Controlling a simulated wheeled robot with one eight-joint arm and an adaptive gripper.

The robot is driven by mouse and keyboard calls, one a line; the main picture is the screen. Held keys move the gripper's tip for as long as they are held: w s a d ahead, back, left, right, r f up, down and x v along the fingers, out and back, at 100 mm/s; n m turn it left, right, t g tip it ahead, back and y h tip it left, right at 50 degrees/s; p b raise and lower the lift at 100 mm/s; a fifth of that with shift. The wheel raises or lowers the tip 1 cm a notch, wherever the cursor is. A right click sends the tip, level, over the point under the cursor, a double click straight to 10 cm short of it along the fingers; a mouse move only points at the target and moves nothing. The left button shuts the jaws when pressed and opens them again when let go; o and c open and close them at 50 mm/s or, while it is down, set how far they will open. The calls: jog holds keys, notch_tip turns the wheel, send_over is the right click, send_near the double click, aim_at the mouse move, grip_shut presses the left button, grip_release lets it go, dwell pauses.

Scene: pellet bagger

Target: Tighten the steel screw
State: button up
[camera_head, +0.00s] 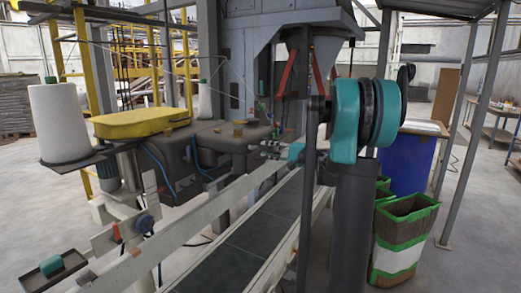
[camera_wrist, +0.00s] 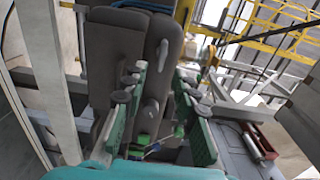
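My gripper (camera_head: 272,149) is partly seen in the camera_head view, small and far off, beside the dark grey sewing machine body (camera_head: 222,135) above the conveyor. In the camera_wrist view my gripper (camera_wrist: 161,72) is open, its two green-padded fingers well apart, with nothing visibly held between them. The grey machine housing (camera_wrist: 117,42) fills the view beyond and between the fingers. A pale grey lever-like part (camera_wrist: 162,54) is on its face. Small green parts and thin threads lie low between the fingers. I cannot make out the steel screw with certainty in either view.
A conveyor belt (camera_head: 254,226) with pale side rails runs below the machine. A yellow cover (camera_head: 139,122) and a white thread cone (camera_head: 59,121) stand at left. A blue bin (camera_head: 408,163) and green-white bags (camera_head: 400,243) stand at right. Yellow railings (camera_wrist: 262,45) show behind.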

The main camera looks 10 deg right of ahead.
jog(key=v, duration=0.7)
jog(key=shift+s+d, duration=0.25)
jog(key=shift+d, duration=0.05)
jog(key=s+a+f+n+g+h, duration=0.25)
jog(key=s+a+f, duration=0.25)
jog(key=s+f, duration=0.25)
jog(key=s+a+f+n+g+h, duration=0.1)
jog(key=s+a+f+g+h, duration=0.2)
jog(key=s+a+f, duration=0.4)
jog(key=s+d+f+n+h, duration=0.2)
jog(key=s+d+f+h, duration=0.1)
jog(key=s+f, duration=0.4)
jog(key=s+d+f+n+g+h, duration=0.1)
jog(key=s+d+f+h, duration=0.3)
jog(key=s+f, duration=0.4)
jog(key=s+n+h, duration=0.1)
jog(key=s, duration=0.2)
jog(key=shift+d+h, duration=0.25)
jog(key=shift+h, duration=0.1)
jog(key=shift+s, duration=0.1)
